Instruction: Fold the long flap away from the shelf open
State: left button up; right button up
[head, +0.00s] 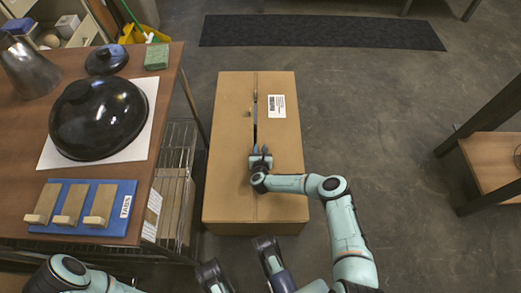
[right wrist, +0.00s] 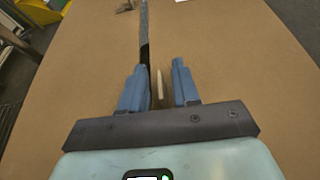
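A closed cardboard box (head: 230,185) stands on the floor, its two long flaps meeting along a middle seam. The long flap away from the shelf (head: 283,150) is the right half of the top and lies flat. A dark narrow gap shows along part of the seam. My right gripper (head: 256,150) is over the seam; in the right wrist view its blue fingers (right wrist: 159,85) are apart, with a thin pale sliver between them. I cannot tell whether they touch the flap. My left gripper (head: 240,265) appears at the bottom edge, its dark fingers apart and empty.
The shelf (head: 150,210) stands left of the box, close to its side; its top holds a black lid (head: 98,118) and a blue board (head: 125,190). A wooden stand (head: 495,160) is at the far right. Floor between box and stand is clear. A dark mat (head: 320,32) lies behind.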

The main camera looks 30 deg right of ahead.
grip_shut()
dwell(1.3)
